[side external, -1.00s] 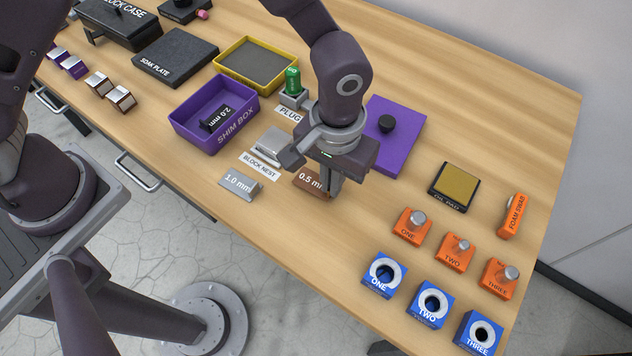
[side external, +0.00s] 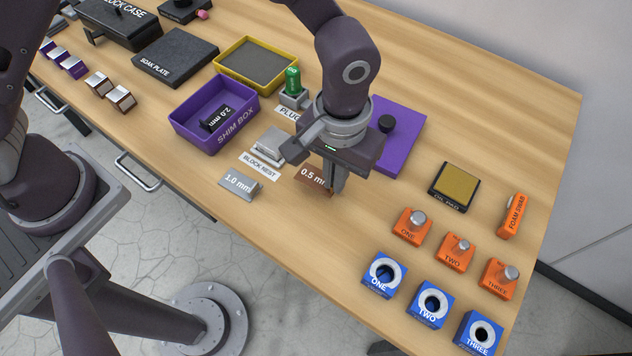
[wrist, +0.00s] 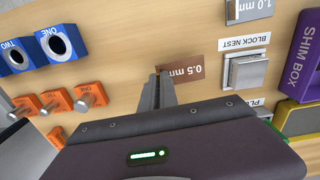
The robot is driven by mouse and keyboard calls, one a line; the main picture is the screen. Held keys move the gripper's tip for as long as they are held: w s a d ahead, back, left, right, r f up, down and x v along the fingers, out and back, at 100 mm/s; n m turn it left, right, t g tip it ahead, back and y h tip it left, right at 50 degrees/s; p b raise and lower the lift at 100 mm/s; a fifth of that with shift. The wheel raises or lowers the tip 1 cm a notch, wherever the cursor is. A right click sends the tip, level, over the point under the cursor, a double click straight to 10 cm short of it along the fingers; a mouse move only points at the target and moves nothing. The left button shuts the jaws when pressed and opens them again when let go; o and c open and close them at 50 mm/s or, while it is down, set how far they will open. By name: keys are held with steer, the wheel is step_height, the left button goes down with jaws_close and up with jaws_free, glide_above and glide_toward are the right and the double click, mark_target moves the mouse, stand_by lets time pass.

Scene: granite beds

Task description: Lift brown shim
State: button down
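The brown shim (side external: 312,174), marked 0.5 mm, is near the middle of the table in the side view. It also shows in the wrist view (wrist: 185,71), with its label upside down. My gripper (side external: 333,188) points down at the shim's right end. In the wrist view my gripper's fingers (wrist: 158,80) are close together on the shim's end tab, and the gripper looks shut on it. The shim appears slightly above the wood; the exact gap is hard to tell. The fingers hide part of its right end.
The grey 1.0 mm shim (side external: 240,185) lies just left, and the block nest (side external: 268,146) stands behind. The purple shim box (side external: 185,130) holds a black 2.0 mm shim (side external: 215,119). Orange blocks (side external: 411,228) and blue blocks (side external: 384,275) stand right. Table in front is clear.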

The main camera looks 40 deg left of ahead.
steer(key=shift+d+r, duration=0.15)
steer(key=shift+r, duration=0.3)
stand_by(0.3)
steer(key=shift+r, duration=2.55)
